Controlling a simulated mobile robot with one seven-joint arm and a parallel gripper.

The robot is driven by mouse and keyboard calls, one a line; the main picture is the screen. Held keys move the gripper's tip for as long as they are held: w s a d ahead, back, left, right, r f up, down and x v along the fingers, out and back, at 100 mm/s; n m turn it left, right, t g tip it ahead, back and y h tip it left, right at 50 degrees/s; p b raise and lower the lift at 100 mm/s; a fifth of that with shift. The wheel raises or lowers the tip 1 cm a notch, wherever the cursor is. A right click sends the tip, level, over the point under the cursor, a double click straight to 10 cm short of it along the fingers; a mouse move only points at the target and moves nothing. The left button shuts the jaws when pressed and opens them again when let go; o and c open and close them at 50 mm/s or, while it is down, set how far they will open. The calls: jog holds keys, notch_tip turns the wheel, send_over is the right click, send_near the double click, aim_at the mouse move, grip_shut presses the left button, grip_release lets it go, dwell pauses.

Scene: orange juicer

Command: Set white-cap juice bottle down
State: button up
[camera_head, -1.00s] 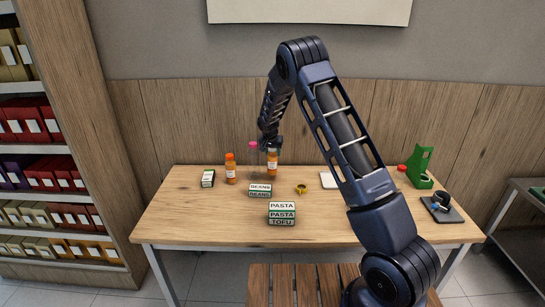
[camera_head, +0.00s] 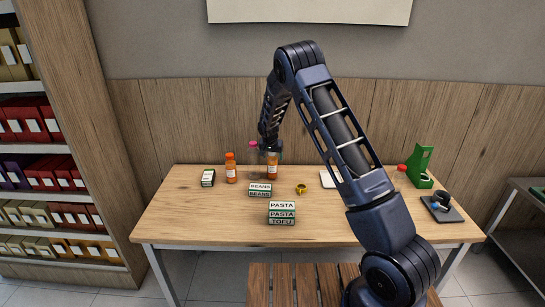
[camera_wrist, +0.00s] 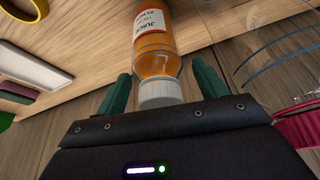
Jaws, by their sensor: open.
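The white-cap juice bottle (camera_head: 272,171) stands upright at the back of the table. In the wrist view its orange body and label (camera_wrist: 152,35) show, with the ribbed white cap (camera_wrist: 160,92) nearest the camera. My gripper (camera_head: 270,149) is above it at cap height. In the wrist view my gripper (camera_wrist: 161,75) is open, with one green finger on each side of the bottle's neck and gaps showing between them. My gripper hides the cap in the head view.
An orange-cap bottle (camera_head: 231,170) stands to the left. A clear bottle with a pink cap (camera_head: 253,144) is close behind on the left. Stacked boxes (camera_head: 281,213), a yellow ring (camera_head: 301,189) and a green stand (camera_head: 421,167) are on the table. The front left is clear.

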jog(key=d+v, duration=0.1)
jog(key=v, duration=1.1)
jog(key=shift+a+r, duration=0.15)
jog(key=shift+a, duration=0.3)
jog(key=s+d+r+y, duration=0.1)
jog(key=s+d+r, duration=1.9)
jog(key=d+r, duration=0.1)
jog(key=s+d+n, duration=0.1)
jog(key=s+d, duration=0.2)
jog(key=s, duration=0.6)
jog(key=s+d+r, duration=0.1)
jog(key=s+d, duration=0.2)
jog(key=s, duration=0.7)
jog(key=s+d+n, duration=0.1)
jog(key=s+d, duration=0.2)
jog(key=s, duration=0.7)
jog(key=shift+s+r+n, duration=0.2)
jog(key=shift+r+n, duration=0.05)
jog(key=shift+n, duration=0.05)
